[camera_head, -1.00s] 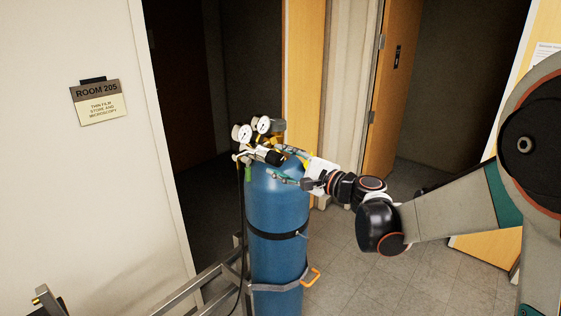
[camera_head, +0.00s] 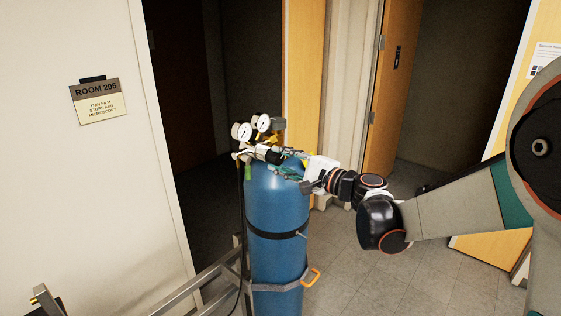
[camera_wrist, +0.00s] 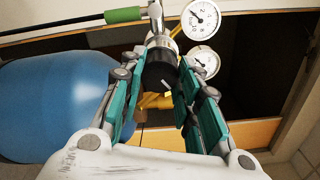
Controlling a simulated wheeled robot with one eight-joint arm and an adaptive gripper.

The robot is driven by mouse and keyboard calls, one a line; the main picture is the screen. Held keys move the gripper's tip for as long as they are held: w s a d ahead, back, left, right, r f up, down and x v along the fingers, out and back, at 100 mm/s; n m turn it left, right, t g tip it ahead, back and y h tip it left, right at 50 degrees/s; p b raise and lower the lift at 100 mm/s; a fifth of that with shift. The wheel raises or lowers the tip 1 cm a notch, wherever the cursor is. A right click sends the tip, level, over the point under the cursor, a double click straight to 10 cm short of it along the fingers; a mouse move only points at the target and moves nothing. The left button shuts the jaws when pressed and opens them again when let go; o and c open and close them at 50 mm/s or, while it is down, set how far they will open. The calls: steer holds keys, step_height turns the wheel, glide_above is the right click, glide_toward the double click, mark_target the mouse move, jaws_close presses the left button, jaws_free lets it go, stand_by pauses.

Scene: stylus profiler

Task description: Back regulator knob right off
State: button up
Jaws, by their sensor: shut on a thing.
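The regulator knob (camera_wrist: 160,72) is black with a pale index mark and sits on the silver regulator body, between my gripper's teal-padded fingers in the wrist view. My gripper (camera_wrist: 160,92) is shut on the knob, with a finger on either side of it. In the head view the knob (camera_head: 272,157) shows small at the top of the blue cylinder (camera_head: 276,205), and my gripper (camera_head: 290,163) reaches it from the right. Two white-faced gauges stand above the regulator, the left gauge (camera_head: 242,132) and the right gauge (camera_head: 263,123). The knob's far side is hidden.
A black hose hangs down the cylinder's left side; its green sleeve (camera_wrist: 124,15) shows in the wrist view. A metal cart frame (camera_head: 208,285) with an orange handle (camera_head: 312,278) holds the cylinder. The floor (camera_head: 360,275) to the right is clear.

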steer(key=n+b, duration=0.1)
steer(key=n, duration=0.3)
steer(key=shift+n, duration=0.3)
steer(key=n+b, duration=0.1)
steer(key=n, duration=0.5)
steer(key=shift+b, duration=0.3)
steer(key=o, duration=1.2)
steer(key=shift+c, duration=0.2)
steer(key=v, duration=0.8)
